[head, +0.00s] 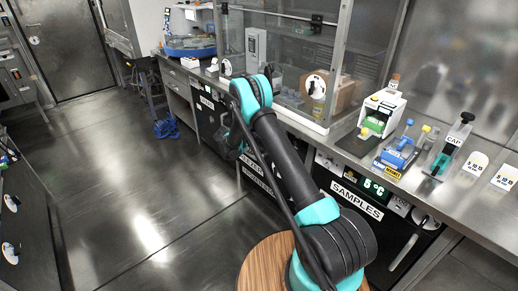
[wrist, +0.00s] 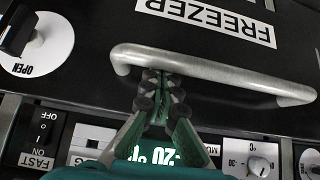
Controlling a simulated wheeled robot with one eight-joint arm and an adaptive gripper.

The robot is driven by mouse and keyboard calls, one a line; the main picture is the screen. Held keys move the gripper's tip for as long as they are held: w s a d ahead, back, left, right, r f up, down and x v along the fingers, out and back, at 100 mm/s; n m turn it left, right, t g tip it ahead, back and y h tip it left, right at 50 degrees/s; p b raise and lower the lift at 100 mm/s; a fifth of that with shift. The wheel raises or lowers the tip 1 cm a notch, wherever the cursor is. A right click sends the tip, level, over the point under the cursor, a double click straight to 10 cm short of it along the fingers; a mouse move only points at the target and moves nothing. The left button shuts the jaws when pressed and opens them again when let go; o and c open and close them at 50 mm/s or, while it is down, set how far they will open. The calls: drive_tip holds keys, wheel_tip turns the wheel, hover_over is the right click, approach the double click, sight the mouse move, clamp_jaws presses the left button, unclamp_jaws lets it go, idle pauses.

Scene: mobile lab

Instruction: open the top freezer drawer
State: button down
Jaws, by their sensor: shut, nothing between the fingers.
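The freezer drawer front (wrist: 75,50) is black and fills the upper part of the wrist view, with an upside-down FREEZER label (wrist: 212,20). A curved silver handle (wrist: 225,75) runs across it. My gripper (wrist: 160,82) is shut and empty, its fingertips at the lower edge of the handle near its left end. I cannot tell whether they touch it. The drawer looks closed. A white OPEN dial (wrist: 38,55) with a black lever is at upper left. In the head view my arm largely hides the gripper and this front.
A green -20 display (wrist: 150,154), a FAST switch (wrist: 42,130) and a white knob (wrist: 252,160) line the panel below the handle. The SAMPLES unit (head: 357,200) stands to the right under the counter (head: 350,146). A glass enclosure stands above.

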drive_tip(key=s+a, duration=0.7)
drive_tip(key=a, duration=0.3)
drive_tip(key=s+a, duration=0.7)
drive_tip(key=a, duration=0.3)
drive_tip(key=shift+s, duration=0.2)
